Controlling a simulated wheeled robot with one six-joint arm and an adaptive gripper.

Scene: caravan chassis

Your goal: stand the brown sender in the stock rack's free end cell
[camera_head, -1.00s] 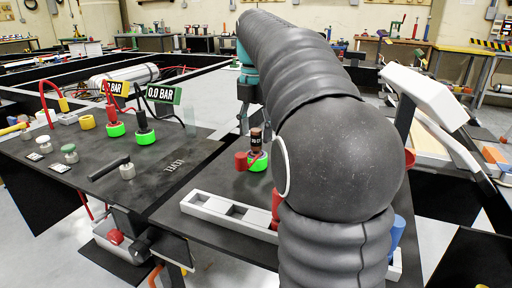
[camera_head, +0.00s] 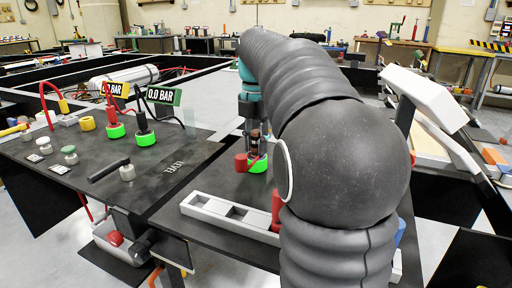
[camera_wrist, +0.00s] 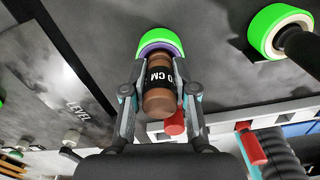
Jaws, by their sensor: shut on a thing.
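The brown sender (camera_head: 255,145), with a black lettered band, stands upright in a green ring (camera_head: 258,163) on the dark bench plate. It also shows in the wrist view (camera_wrist: 158,98), its far end at the green and purple ring (camera_wrist: 160,42). My gripper (camera_head: 253,133) is shut on the sender, one finger on each side of the band in the wrist view (camera_wrist: 160,88). The white stock rack (camera_head: 190,208) lies nearer the camera, with open cells at its left end. My arm hides much of its right part.
A red cylinder (camera_head: 241,162) is just left of the sender. Another red piece (camera_head: 276,208) stands at the rack, partly behind my arm. Left are a lettered panel (camera_head: 150,180) and two green-ringed plugs with 0.0 BAR tags. A second green ring (camera_wrist: 275,30) shows in the wrist view.

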